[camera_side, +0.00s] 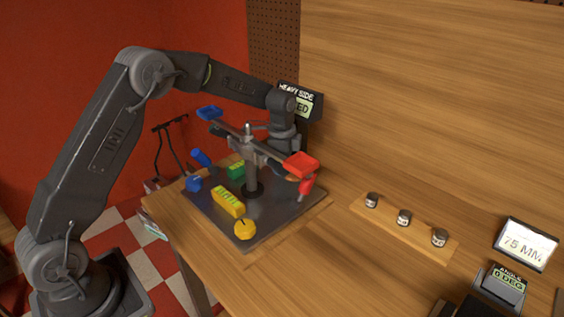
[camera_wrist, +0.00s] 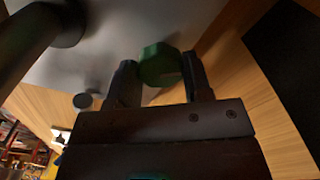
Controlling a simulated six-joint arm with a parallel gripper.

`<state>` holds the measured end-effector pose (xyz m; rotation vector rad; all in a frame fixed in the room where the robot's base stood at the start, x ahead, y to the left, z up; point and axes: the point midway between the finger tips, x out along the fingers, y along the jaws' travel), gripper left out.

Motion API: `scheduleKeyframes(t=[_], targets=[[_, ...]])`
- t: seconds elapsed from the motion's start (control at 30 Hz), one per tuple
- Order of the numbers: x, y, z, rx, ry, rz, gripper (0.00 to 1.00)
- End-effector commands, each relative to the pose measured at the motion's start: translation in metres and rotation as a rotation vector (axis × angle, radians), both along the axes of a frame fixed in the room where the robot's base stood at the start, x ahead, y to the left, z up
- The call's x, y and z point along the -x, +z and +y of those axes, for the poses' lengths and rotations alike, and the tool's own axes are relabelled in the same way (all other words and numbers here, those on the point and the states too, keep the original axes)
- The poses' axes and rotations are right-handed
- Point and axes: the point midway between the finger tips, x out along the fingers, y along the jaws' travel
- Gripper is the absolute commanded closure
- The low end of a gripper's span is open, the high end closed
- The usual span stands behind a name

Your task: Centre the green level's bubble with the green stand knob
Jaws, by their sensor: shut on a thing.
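The green level (camera_side: 236,170) lies on the dark square stand plate (camera_side: 275,218), behind the central post. Its bubble is too small to make out. In the wrist view the green stand knob (camera_wrist: 160,65) sits between the two fingers of my gripper (camera_wrist: 160,80), at the plate's edge. My gripper is shut on the knob. In the side view my wrist comes down at the far corner of the plate, behind the rotor beam, and the fingers and green knob are hidden there.
The beam with a blue tray (camera_side: 209,113) and a red tray (camera_side: 301,164) crosses in front of my wrist. A yellow level (camera_side: 228,201), yellow knob (camera_side: 245,230) and blue knob (camera_side: 194,184) are nearer. Small jars (camera_side: 403,217) and a 75 MM display (camera_side: 526,244) stand right.

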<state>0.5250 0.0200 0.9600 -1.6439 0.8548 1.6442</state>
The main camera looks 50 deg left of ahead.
Motion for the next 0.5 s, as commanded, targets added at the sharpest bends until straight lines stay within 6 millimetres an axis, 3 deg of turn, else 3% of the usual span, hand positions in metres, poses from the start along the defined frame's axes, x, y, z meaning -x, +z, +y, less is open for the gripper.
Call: scheduleKeyframes(t=[0.3, 0.5], targets=[[-0.0001, 0.0006, 0.0, 0.0, 0.291, 0.0, 0.78], [-0.0001, 0.0007, 0.0, -0.001, 0.331, -0.001, 0.78]])
